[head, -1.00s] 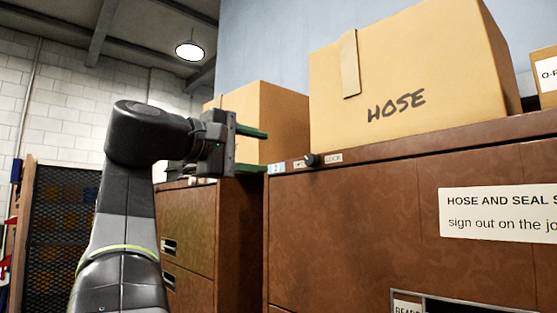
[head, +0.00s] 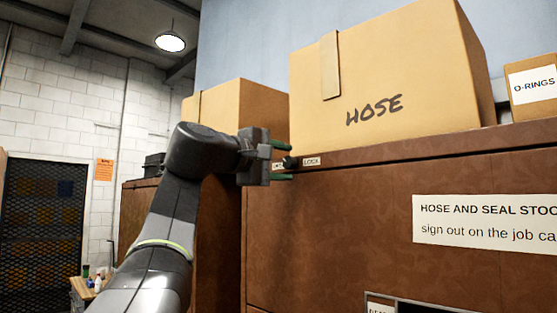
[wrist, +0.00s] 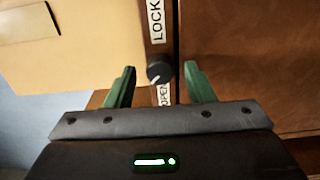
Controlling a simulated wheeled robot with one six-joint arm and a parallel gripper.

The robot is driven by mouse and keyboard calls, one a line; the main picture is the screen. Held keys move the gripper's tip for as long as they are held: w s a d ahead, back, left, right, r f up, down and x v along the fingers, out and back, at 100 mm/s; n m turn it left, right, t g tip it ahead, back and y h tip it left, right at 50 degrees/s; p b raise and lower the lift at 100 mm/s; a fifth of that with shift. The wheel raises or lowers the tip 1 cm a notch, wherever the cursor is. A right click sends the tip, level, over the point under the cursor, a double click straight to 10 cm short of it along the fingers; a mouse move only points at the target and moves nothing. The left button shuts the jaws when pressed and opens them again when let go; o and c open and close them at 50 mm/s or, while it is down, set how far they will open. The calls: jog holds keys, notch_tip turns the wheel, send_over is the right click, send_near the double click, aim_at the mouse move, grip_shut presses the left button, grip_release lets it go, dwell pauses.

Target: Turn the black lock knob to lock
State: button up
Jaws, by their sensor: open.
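The black lock knob (head: 291,162) is on the top front edge of the brown cabinet (head: 330,215), between two small labels. In the wrist view the knob (wrist: 159,71) lies between the LOCK label (wrist: 156,20) and the OPEN label (wrist: 163,94), and its pale pointer line is turned toward the lower left, on the OPEN side. My gripper (head: 282,161) is open, with its green fingers on either side of the knob. In the wrist view there is a gap between each finger and the knob, so neither appears to touch it.
A cardboard box marked HOSE (head: 390,75) stands on the cabinet above the knob. An O-RINGS box (head: 533,88) is at the right. Another cardboard box (head: 240,110) stands behind my gripper. A paper sign (head: 490,222) is on the cabinet front.

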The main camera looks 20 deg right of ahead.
jog(key=shift+d, duration=0.1)
jog(key=c, duration=1)
jog(key=shift+m, duration=0.3)
jog(key=m+b, duration=0.1)
jog(key=m, duration=0.2)
jog(key=shift+f+m, duration=0.1)
jog(key=shift+m, duration=0.2)
jog(key=m+b, duration=0.1)
jog(key=m, duration=0.3)
jog(key=shift+w+m+b, duration=0.1)
jog(key=shift+m+b, duration=0.2)
jog(key=shift+b, duration=0.1)
jog(key=m+b, duration=0.1)
jog(key=m, duration=0.3)
jog(key=shift+m, duration=0.3)
jog(key=shift+m+b, duration=0.75)
jog(key=shift+m, duration=1.45)
